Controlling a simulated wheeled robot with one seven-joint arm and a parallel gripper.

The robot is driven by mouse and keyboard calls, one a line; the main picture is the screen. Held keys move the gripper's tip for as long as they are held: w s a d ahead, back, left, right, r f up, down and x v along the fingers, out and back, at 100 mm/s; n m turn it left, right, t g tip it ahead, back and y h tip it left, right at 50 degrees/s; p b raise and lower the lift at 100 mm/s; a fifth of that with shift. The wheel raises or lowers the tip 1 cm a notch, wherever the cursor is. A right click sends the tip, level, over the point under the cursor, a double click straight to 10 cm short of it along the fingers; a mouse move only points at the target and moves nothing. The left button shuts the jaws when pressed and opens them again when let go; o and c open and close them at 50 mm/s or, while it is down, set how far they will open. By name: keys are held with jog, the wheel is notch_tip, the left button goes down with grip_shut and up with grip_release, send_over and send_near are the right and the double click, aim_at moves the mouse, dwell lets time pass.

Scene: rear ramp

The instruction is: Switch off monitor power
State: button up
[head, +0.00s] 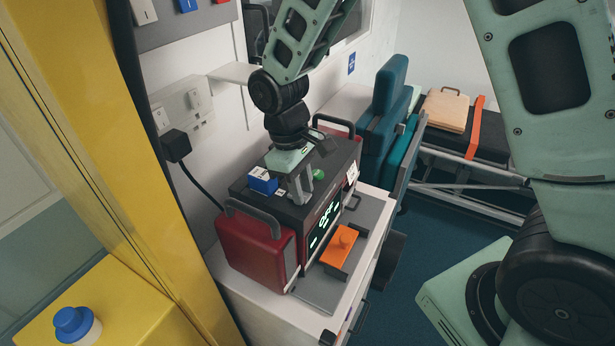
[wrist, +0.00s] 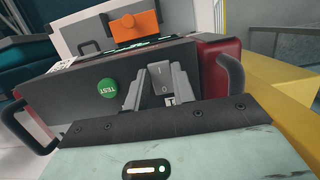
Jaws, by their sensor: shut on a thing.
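The monitor (head: 262,212), a dark box with red ends and carry handles, stands on a white cabinet. Its front screen (head: 325,226) is lit with pale green symbols. In the wrist view a grey rocker switch (wrist: 162,84) marked I and O is on the monitor's top. My gripper (head: 301,194) points down at the top. In the wrist view my gripper (wrist: 160,92) has one finger on each side of the switch and is shut on it. The fingers partly hide its sides. A green TEST button (wrist: 110,88) lies beside the left finger.
A blue block (head: 263,182) sits on the monitor beside my gripper. An orange object (head: 339,246) lies in front of the screen. A black plug (head: 176,146) and cable hang from the wall socket. A blue knob (head: 73,323) stands on yellow casing.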

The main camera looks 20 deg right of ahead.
jog(key=shift+w+g+h, duration=0.15)
jog(key=shift+g+h, duration=0.15)
jog(key=shift+g, duration=0.1)
jog(key=o, duration=1)
jog(key=b+v, duration=0.3)
jog(key=v, duration=1.4)
jog(key=shift+r+b, duration=0.3)
jog(key=shift+b, duration=0.05)
